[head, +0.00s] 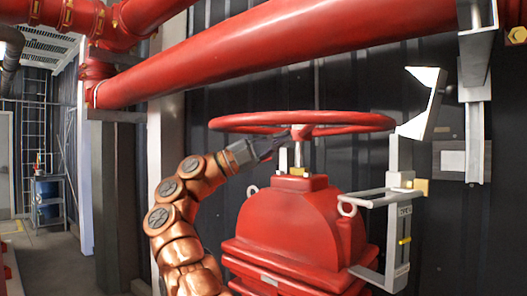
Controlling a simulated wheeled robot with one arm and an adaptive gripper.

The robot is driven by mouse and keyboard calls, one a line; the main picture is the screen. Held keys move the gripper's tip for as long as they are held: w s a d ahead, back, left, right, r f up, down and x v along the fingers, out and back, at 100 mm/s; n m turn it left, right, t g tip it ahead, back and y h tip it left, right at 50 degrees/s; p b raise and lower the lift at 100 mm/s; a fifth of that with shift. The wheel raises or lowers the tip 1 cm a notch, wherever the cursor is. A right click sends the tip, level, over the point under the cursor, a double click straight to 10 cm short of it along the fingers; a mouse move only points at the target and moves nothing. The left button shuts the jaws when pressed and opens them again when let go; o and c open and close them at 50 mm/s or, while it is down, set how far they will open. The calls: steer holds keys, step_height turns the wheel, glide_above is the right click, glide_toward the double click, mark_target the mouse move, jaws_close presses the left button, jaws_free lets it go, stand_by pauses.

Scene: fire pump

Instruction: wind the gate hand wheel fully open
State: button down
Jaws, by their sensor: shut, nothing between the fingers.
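The red gate hand wheel (365,121) lies level on top of a silver stem (299,157), above the red gate valve body (300,215). My copper arm reaches up from the lower left. My gripper (284,138) is shut with nothing held. Its dark fingers are at the wheel's underside, left of the stem and near a spoke. I cannot tell whether the fingertips touch the spoke or the rim.
A grey bracket (397,200) with a yellow marker stands close to the right of the valve. A large red pipe (280,50) crosses above the wheel. A dark ribbed wall is behind. Open floor (52,258) and a blue drum (47,200) lie at the left.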

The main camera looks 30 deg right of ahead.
mark_target(309, 127)
steer(key=shift+x, duration=2.25)
steer(key=shift+s+d+b, duration=0.1)
steer(key=shift+s+b, duration=0.1)
steer(key=shift+b, duration=0.2)
